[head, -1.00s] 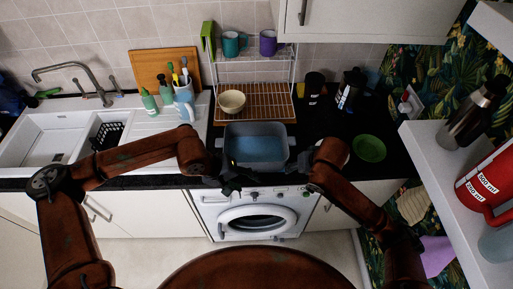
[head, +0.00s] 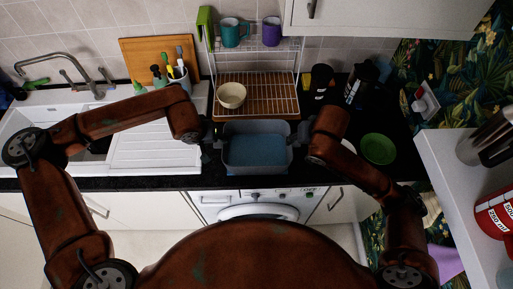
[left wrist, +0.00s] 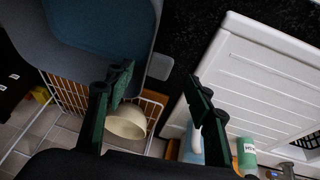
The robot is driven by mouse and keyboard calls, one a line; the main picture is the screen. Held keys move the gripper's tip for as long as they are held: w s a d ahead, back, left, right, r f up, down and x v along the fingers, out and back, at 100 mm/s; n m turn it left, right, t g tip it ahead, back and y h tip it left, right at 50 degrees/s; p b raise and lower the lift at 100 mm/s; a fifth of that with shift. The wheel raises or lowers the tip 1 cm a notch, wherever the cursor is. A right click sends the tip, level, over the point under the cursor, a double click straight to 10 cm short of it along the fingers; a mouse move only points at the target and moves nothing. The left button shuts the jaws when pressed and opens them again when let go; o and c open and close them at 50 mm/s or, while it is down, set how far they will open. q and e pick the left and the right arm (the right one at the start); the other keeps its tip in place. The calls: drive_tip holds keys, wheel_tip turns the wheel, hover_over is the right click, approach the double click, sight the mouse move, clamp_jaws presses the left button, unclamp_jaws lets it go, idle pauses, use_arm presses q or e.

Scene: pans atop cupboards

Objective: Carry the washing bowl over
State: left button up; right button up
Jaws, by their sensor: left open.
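The washing bowl (head: 256,167) is a grey-blue rectangular tub on the black worktop, right of the sink and in front of the dish rack. In the left wrist view the bowl (left wrist: 100,25) fills the upper left, with a grey rim corner near the fingers. My left gripper (head: 210,138) is at the bowl's left side; in the left wrist view its fingers (left wrist: 160,80) are apart with nothing clearly held. My right gripper (head: 300,132) is at the bowl's right side, small and dark; its fingers are partly hidden by my arm.
A rack (head: 281,92) behind the bowl holds a cream bowl (head: 231,95) and two mugs. A green plate (head: 378,148) lies to the right. The white sink drainer (head: 150,150) is to the left. A washing machine (head: 258,205) is below; a shelf (head: 450,180) stands at right.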

sight(219, 144)
use_arm(q)
drive_tip(key=shift+s+d+f, duration=0.1)
use_arm(e)
drive_tip(key=shift+s+d+f, duration=0.1)
drive_tip(key=shift+s, duration=0.05)
use_arm(q)
drive_tip(key=x, duration=0.6)
drive_tip(key=shift+w+f, duration=0.2)
drive_tip(key=shift+w, duration=0.25)
use_arm(e)
drive_tip(key=x, duration=0.6)
drive_tip(key=shift+w+f, duration=0.2)
drive_tip(key=shift+w, duration=0.25)
use_arm(q)
drive_tip(key=shift+f, duration=0.4)
use_arm(e)
drive_tip(key=shift+f, duration=0.4)
use_arm(q)
drive_tip(key=shift+w+f, duration=0.3)
use_arm(e)
drive_tip(key=shift+w+f, duration=0.25)
drive_tip(key=shift+w, duration=0.05)
use_arm(q)
drive_tip(key=shift+s+r, duration=0.1)
use_arm(e)
drive_tip(key=shift+s, duration=0.1)
